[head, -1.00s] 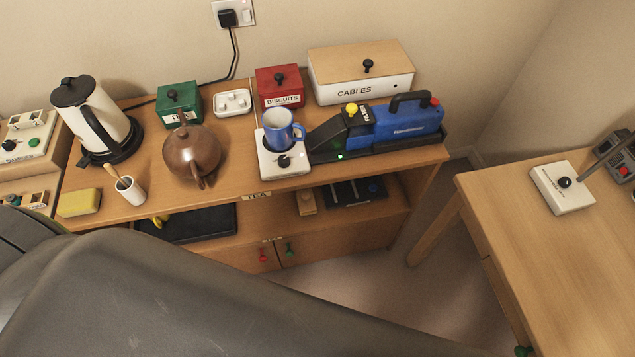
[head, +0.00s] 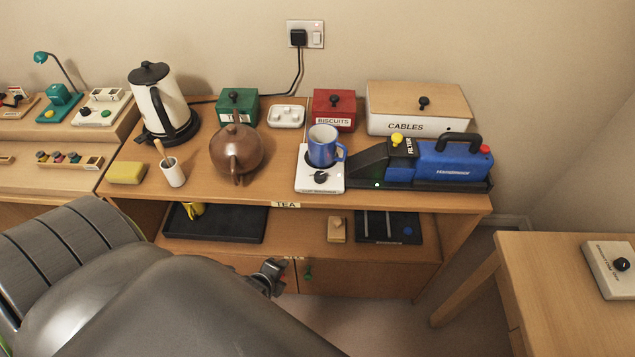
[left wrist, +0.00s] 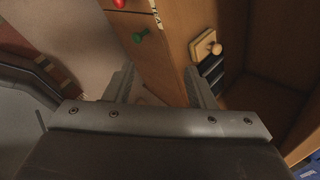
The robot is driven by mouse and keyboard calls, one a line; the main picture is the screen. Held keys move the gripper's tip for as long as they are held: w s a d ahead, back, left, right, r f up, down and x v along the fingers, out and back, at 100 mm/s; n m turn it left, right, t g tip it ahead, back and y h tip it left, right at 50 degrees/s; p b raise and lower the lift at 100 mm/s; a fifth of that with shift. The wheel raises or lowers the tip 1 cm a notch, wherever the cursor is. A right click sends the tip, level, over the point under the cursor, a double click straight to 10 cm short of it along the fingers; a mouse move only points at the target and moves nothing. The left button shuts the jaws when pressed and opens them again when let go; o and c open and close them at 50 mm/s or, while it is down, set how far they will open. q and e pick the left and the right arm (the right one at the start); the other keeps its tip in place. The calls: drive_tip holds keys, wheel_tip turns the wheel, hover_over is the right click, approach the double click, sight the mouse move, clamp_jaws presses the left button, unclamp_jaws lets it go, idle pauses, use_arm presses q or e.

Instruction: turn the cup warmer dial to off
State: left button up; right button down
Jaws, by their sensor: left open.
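The cup warmer (head: 306,180) is a white block near the front edge of the wooden cabinet top. Its black dial (head: 321,177) is on the front part, and a blue mug (head: 323,147) stands on it behind the dial. My left gripper (head: 270,277) shows in the head view, low in front of the cabinet doors, below and to the left of the dial. In the left wrist view its two fingers (left wrist: 158,86) are apart with nothing between them. The cup warmer is not in the left wrist view. My right gripper is not in view.
A brown teapot (head: 236,153) stands left of the cup warmer. A blue handheld vacuum (head: 452,163) sits in a dark tray close on its right. The shelf below holds a black tray (head: 215,223). A green door knob (left wrist: 141,36) is near my left gripper.

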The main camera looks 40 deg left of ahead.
use_arm(q)
drive_tip(key=w+r+m+t+b, duration=0.1)
drive_tip(key=w+r+m+t, duration=0.1)
drive_tip(key=r+m, duration=0.35)
drive_tip(key=w+r+m+t+b, duration=0.1)
drive_tip(key=w+r+m+b, duration=0.15)
drive_tip(key=r, duration=0.55)
drive_tip(key=m+t+b, duration=0.1)
drive_tip(key=m+t, duration=0.2)
drive_tip(key=m, duration=0.6)
approach(318, 179)
drive_tip(key=shift+y, duration=0.3)
drive_tip(key=x, duration=0.9)
drive_tip(key=shift+d+p, duration=0.1)
drive_tip(key=shift+p, duration=0.3)
drive_tip(key=c, duration=1)
drive_tip(key=shift+o, duration=0.2)
